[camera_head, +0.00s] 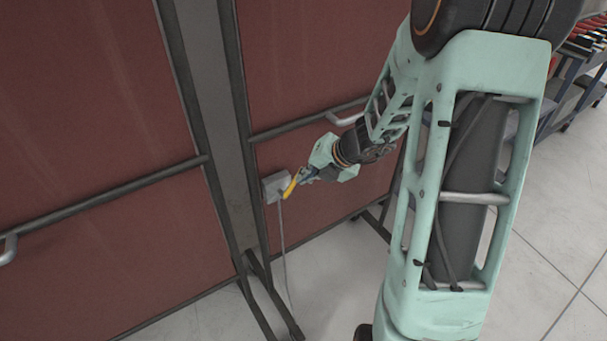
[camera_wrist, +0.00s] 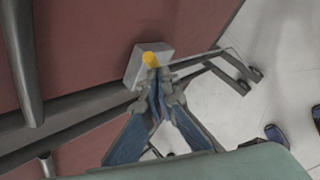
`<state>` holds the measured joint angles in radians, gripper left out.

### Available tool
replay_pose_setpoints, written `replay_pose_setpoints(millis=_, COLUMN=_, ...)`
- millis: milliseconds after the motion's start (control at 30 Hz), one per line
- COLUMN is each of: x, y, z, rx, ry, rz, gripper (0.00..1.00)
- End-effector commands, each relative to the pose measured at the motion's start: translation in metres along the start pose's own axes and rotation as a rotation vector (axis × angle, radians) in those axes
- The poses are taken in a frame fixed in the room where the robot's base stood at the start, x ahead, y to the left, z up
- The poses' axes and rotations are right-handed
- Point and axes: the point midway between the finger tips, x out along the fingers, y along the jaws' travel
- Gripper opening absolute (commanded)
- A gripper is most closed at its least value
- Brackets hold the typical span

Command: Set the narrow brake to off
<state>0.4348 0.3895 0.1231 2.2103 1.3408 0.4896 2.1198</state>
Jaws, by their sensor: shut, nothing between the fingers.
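The brake is a small grey box (camera_head: 272,187) with a yellow lever (camera_head: 290,187), fixed at the edge of a red panel beside a dark upright post. In the wrist view the grey box (camera_wrist: 136,68) sits just beyond my fingertips, with the yellow lever's end (camera_wrist: 151,58) facing me. My gripper (camera_head: 303,176) is at the lever, fingers shut with nothing between them. In the wrist view my gripper (camera_wrist: 157,80) has its tips right by the lever; I cannot tell whether they touch it. The fingers hide part of the box and lever.
Red panels (camera_head: 110,120) with dark horizontal rails and a dark post (camera_head: 215,110) stand behind the brake. A cable (camera_head: 283,250) hangs from the box. The post's feet (camera_head: 275,295) spread on the pale tiled floor. Shelving (camera_head: 570,95) stands far right. The floor at right is clear.

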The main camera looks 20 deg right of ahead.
Motion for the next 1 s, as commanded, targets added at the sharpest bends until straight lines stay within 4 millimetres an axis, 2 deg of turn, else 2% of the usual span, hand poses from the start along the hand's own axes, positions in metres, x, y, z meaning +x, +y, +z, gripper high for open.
replay_pose_setpoints(millis=533, x=0.001, y=-0.012, z=0.009, rx=0.1, ry=0.09, rz=0.092, gripper=0.0)
replay_pose_setpoints(millis=1000, x=0.019, y=-0.041, z=0.018, rx=0.302, ry=0.281, rz=0.298, gripper=0.0)
